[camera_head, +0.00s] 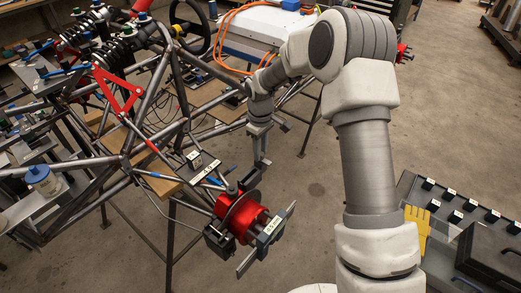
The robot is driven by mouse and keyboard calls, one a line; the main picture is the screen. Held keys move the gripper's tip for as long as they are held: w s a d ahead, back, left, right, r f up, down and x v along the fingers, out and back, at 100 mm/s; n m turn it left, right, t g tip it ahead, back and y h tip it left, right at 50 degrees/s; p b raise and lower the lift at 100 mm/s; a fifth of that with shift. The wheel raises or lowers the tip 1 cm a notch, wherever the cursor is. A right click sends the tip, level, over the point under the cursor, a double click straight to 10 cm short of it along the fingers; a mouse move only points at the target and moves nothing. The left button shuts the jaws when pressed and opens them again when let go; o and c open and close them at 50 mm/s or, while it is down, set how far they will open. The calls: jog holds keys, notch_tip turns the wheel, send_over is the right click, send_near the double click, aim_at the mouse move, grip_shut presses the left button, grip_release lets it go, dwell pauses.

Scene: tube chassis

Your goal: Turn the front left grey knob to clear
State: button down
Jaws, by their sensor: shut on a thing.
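My gripper (264,161) reaches down from above to the red wheel hub (230,211) at the near corner of the tube chassis (148,130). It is shut on a small grey part (249,178) just above the hub's disc, which looks like the grey knob. The fingers partly hide this part, and its turned position cannot be read. A grey block with a white label (270,226) sits at the hub's right side. Another white label (206,170) lies to the left, its text too small to read.
A red bracket (117,92), dark coil-over dampers (113,50) and a steering wheel (189,27) are on the chassis to the left. A white-topped unit (262,32) with orange cables stands behind. A grey tray (450,205) and yellow gloves (417,228) are at right. Open floor lies between.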

dwell(0.4)
jog(key=c, duration=0.7)
grip_release()
jog(key=shift+o, duration=0.2)
notch_tip(320, 180, up, 18)
jog(key=shift+f+p, duration=0.25)
jog(key=shift+p, duration=0.1)
